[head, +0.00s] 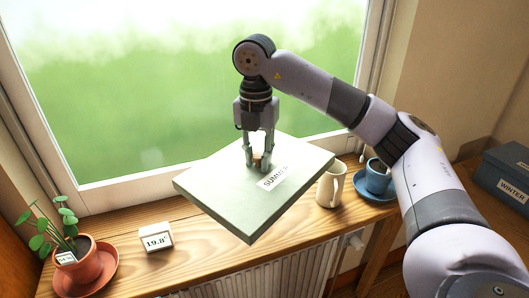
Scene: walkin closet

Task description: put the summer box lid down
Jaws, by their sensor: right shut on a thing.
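The summer box lid (235,204) is a flat pale grey-green panel with a "SUMMER" label and a small knob on top. My right gripper (259,163) points down and is shut on the knob. The lid appears raised over the wooden window sill (195,262), and its near corner hangs past the sill's front edge. Whether its underside touches anything is hidden. My left gripper is not in view.
A potted plant (82,258) on a saucer and a small display reading 19.8 (156,238) stand left. A cream mug (330,188) and a blue cup (378,177) on a saucer stand close right of the lid. A "WINTER" box (503,180) is far right. A radiator (270,281) is below.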

